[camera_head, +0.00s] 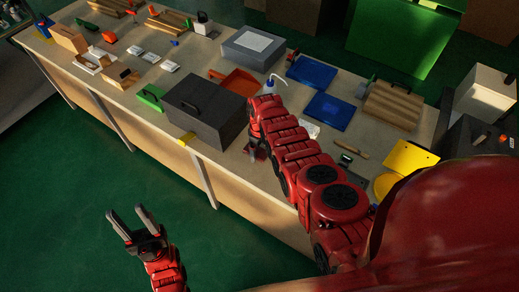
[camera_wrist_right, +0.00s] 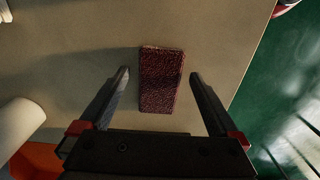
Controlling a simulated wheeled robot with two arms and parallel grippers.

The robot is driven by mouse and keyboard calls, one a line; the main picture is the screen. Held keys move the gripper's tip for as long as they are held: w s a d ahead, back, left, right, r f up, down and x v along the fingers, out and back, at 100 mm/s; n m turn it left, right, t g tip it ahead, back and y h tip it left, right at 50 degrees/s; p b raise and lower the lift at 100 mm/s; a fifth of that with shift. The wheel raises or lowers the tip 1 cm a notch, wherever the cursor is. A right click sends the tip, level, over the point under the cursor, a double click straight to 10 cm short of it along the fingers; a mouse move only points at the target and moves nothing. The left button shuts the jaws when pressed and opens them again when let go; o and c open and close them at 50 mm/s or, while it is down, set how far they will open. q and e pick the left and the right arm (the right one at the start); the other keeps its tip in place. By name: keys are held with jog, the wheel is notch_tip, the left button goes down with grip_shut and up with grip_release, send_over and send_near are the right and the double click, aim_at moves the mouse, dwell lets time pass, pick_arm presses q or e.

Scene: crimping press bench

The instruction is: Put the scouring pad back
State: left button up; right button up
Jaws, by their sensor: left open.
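The scouring pad (camera_wrist_right: 161,82) is a dark red, rough rectangular block lying flat on the bench top. In the right wrist view it lies between the spread fingers of my right gripper (camera_wrist_right: 160,75), with clear gaps on both sides. In the head view my right gripper (camera_head: 256,147) points down at the bench near its front edge, and a bit of dark red shows beneath it. My right gripper is open and empty. My left gripper (camera_head: 127,212) is open and empty, over the green floor in front of the bench. The pad's proper place cannot be told.
A dark grey box with a handle (camera_head: 203,108) stands just left of my right gripper. Behind are a white bottle (camera_head: 268,86), an orange-red dustpan (camera_head: 240,82) and a blue tray (camera_head: 328,111).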

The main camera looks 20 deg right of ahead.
aim_at(259, 152)
jog(key=shift+r+p, duration=0.3)
jog(key=shift+r, duration=0.2)
notch_tip(259, 152, up, 3)
jog(key=shift+f+p, duration=0.2)
jog(key=shift+p, duration=0.25)
jog(key=shift+w+r+b, duration=0.1)
jog(key=shift+r+b, duration=0.25)
jog(key=shift+r, duration=0.05)
notch_tip(259, 152, up, 8)
jog(key=b, duration=0.2)
